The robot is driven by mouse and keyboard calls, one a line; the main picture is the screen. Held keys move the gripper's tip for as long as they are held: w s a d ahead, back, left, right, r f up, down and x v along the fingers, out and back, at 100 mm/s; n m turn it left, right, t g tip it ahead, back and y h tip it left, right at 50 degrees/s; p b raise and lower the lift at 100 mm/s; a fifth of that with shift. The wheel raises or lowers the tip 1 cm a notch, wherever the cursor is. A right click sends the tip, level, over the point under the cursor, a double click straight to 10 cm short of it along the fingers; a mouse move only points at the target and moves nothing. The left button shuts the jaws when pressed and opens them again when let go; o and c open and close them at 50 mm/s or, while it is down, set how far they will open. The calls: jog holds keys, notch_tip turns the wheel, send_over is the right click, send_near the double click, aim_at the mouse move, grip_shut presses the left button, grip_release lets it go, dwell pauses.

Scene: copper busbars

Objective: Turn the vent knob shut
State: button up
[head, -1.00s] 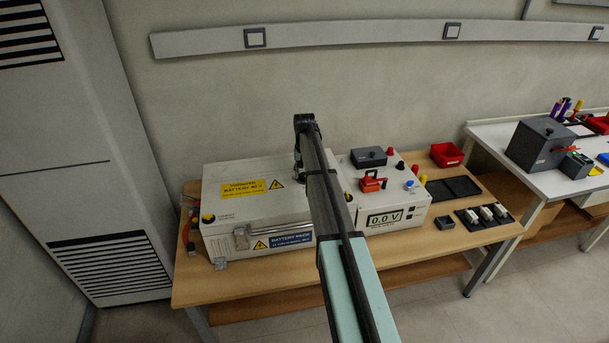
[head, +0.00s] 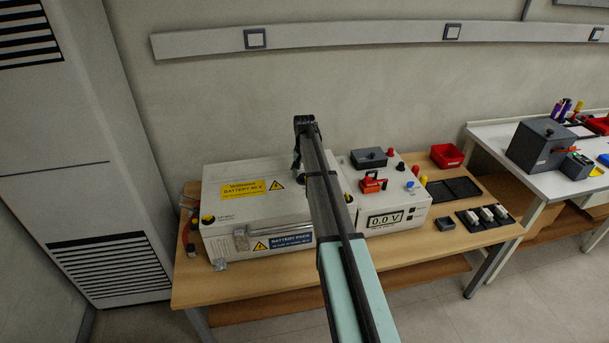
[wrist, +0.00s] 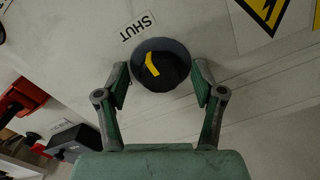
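The vent knob (wrist: 161,66) is round and dark with a yellow mark on its face, seen from above in the wrist view. A label reading SHUT (wrist: 138,27) lies just above and left of it on the pale lid. The yellow mark sits left of the knob's middle, on the side of the label. My gripper (wrist: 160,78) is open, with one finger on each side of the knob and narrow gaps showing. In the head view my gripper (head: 298,160) is mostly hidden behind my arm over the battery box (head: 222,205). Contact with the knob cannot be made out.
A grey meter box (head: 412,212) reading 0.0 V stands right of the battery box, with a red switch handle (head: 372,182) on top. A red bin (head: 447,155) and black trays (head: 453,190) lie further right on the wooden bench (head: 395,258).

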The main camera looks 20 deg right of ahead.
aim_at(304, 176)
jog(key=shift+r, duration=0.1)
notch_tip(304, 176, up, 12)
dwell(0.7)
dwell(0.3)
